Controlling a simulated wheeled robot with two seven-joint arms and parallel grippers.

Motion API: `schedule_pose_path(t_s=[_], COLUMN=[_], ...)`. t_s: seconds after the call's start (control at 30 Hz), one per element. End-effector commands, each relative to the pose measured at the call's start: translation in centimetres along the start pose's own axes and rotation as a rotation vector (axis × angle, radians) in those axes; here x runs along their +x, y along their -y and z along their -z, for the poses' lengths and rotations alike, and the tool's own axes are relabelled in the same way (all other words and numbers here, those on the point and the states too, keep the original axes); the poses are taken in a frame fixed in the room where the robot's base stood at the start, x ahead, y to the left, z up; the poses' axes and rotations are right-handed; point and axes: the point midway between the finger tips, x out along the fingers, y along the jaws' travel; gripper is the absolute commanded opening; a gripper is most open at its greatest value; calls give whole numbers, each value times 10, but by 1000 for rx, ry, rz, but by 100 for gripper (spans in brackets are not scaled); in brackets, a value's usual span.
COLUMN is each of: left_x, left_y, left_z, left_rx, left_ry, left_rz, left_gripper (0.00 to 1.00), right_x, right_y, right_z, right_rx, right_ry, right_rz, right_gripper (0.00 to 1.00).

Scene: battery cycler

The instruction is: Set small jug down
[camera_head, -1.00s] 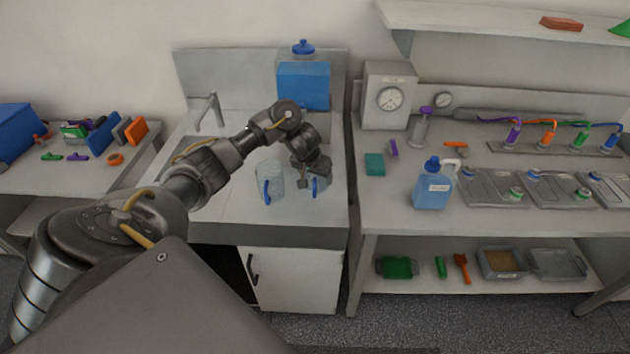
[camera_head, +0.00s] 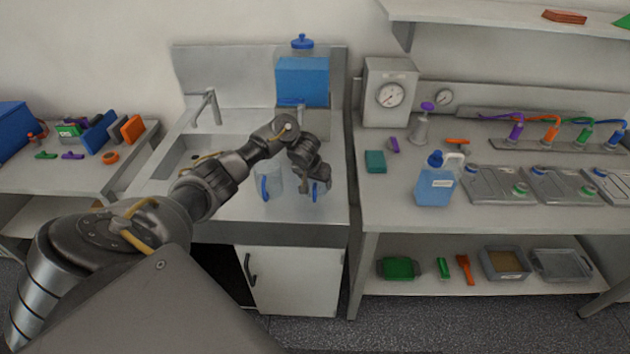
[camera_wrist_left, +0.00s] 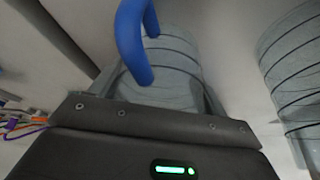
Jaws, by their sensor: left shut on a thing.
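The small jug (camera_wrist_left: 172,80) is clear with ring lines and a blue handle (camera_wrist_left: 135,40); it fills the middle of the left wrist view. My left gripper (camera_head: 313,190) is shut on it. In the head view its blue handle (camera_head: 316,188) shows at the gripper, over the right part of the sink counter; the gripper hides most of its body. Whether its base touches the counter cannot be told. My right gripper is not in view.
A larger clear jug (camera_head: 273,178) with a blue handle stands just left of the gripper; it also shows in the left wrist view (camera_wrist_left: 295,70). A blue tank (camera_head: 303,80) stands behind. The sink basin (camera_head: 185,155) lies left. The counter's front edge is close.

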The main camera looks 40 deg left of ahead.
Motion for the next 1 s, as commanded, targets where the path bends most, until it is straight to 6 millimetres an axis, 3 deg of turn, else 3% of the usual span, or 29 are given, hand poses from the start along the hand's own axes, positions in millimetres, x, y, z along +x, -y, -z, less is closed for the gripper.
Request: schedule_pose_path(t_s=[0.2,0.23,0.4,0.73,0.87,1.0], left_x=[3,3,3,-2,-20,-54], left_y=[0,0,0,0,0,0], left_z=[-1,-1,-1,1,2,4], left_rx=[0,0,0,0,2,3], left_ry=[0,0,-1,-2,-3,-4], left_rz=[0,0,0,0,-1,0], left_gripper=[50,78,97,97,97,97], right_x=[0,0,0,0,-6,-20], right_y=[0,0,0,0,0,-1], right_z=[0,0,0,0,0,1], right_rx=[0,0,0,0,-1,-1], right_ry=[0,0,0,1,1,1], right_rz=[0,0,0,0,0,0], right_gripper=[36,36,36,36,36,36])
